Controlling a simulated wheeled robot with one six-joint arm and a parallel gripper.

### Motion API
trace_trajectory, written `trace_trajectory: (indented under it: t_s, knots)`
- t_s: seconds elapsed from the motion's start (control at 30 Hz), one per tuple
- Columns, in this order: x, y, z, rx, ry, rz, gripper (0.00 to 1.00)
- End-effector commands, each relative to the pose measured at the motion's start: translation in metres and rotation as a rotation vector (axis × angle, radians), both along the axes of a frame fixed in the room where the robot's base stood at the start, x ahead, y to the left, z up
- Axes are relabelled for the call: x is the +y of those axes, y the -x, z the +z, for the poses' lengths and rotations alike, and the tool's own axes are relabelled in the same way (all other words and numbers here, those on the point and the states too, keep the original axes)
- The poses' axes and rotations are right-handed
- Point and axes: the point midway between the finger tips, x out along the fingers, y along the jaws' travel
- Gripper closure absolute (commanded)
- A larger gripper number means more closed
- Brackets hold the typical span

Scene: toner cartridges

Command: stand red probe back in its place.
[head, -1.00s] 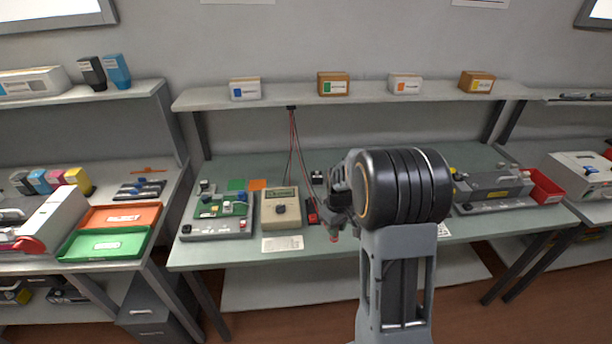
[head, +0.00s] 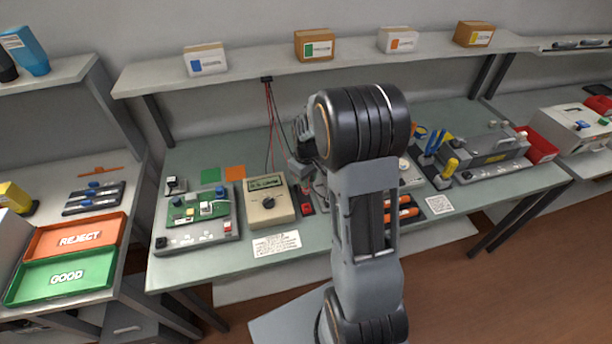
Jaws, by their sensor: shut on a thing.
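My gripper (head: 303,172) is over the bench, just right of the beige meter (head: 268,204), partly hidden by my own arm. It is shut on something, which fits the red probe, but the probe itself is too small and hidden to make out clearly. A red holder block (head: 306,207) stands on the bench beside the meter, just below my gripper. Thin red and dark leads (head: 270,112) hang from a bracket (head: 267,79) under the shelf, towards the meter and my gripper. Whether the probe touches the holder cannot be told.
A circuit board fixture (head: 197,220) stands left of the meter, with a paper label (head: 276,243) in front. Right of my arm are a tool tray (head: 404,211), a grey device (head: 492,152) and a red bin (head: 538,145). Boxes line the shelf (head: 360,53) above.

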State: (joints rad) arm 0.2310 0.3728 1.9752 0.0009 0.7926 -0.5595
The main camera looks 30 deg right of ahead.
Motion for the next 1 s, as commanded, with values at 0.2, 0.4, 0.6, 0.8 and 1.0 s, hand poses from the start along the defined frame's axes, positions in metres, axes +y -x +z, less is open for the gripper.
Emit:
trace_trajectory:
  t_s: [0.2, 0.4, 0.6, 0.8, 1.0]
  knots:
    - [-0.001, 0.0, -0.022, 0.0, 0.0, -0.002, 1.0]
    - [-0.002, 0.0, -0.041, 0.001, 0.0, -0.004, 1.0]
    - [-0.002, 0.0, -0.052, 0.0, 0.0, -0.004, 1.0]
    - [-0.002, 0.0, -0.053, 0.0, 0.0, -0.005, 1.0]
    - [-0.002, 0.0, -0.053, 0.0, 0.0, -0.004, 1.0]
